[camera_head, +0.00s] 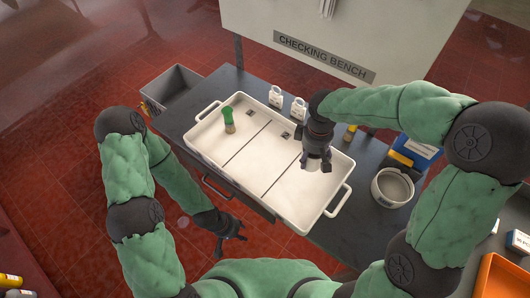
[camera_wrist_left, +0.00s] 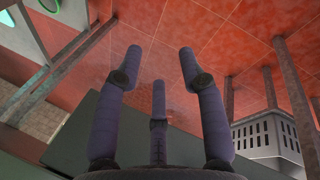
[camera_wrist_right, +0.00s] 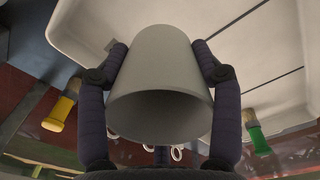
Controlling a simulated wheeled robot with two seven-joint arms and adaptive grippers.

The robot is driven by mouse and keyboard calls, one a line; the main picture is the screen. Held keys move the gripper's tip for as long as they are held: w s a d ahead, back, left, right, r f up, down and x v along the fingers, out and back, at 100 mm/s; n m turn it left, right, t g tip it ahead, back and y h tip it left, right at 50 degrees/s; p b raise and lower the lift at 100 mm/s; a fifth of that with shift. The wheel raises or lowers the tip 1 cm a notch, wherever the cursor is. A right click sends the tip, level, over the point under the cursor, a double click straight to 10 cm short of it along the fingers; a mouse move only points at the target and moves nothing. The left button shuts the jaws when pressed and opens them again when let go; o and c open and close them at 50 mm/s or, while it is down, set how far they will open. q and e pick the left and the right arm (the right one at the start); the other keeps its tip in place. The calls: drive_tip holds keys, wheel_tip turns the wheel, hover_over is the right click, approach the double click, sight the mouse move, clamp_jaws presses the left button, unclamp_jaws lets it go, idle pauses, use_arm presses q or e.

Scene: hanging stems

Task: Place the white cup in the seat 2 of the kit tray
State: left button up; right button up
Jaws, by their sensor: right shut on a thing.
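My right gripper (camera_head: 317,160) is shut on the white cup (camera_wrist_right: 160,70), its fingers on both sides. In the right wrist view the cup's dark open mouth faces the camera; in the head view only a pale bit of it (camera_head: 313,166) shows below the gripper. The gripper is over the right part of the kit tray (camera_head: 250,158), a white tray with handles and thin lines dividing it into three sections. I cannot read any seat number. My left gripper (camera_head: 234,237) is open and empty, in front of the bench; its spread fingers show in the left wrist view (camera_wrist_left: 158,70).
A round white pot (camera_head: 392,187) and a blue box (camera_head: 420,152) are at right; a grey bin (camera_head: 172,92) is at left.

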drive_tip(key=s+a+r+n, duration=0.3)
drive_tip(key=a+n, duration=0.2)
drive_tip(key=n, duration=0.7)
drive_tip(key=n+b, duration=0.4)
hover_over(261, 161)
drive_tip(key=shift+y, duration=0.3)
drive_tip(key=f, duration=0.8)
drive_tip(key=shift+s+d, duration=0.2)
drive_tip(key=shift+s, duration=0.05)
drive_tip(key=shift+w+a+f, duration=0.15)
drive_tip(key=shift+a+f, duration=0.05)
drive_tip(key=shift+f, duration=0.15)
drive_tip(key=shift+w+f+b, duration=0.1)
drive_tip(key=shift+f+b, duration=0.4)
drive_tip(key=shift+f, duration=1.05)
drive_tip(key=shift+f, duration=0.1)
drive_tip(key=o, duration=1)
drive_tip(key=shift+o, duration=0.2)
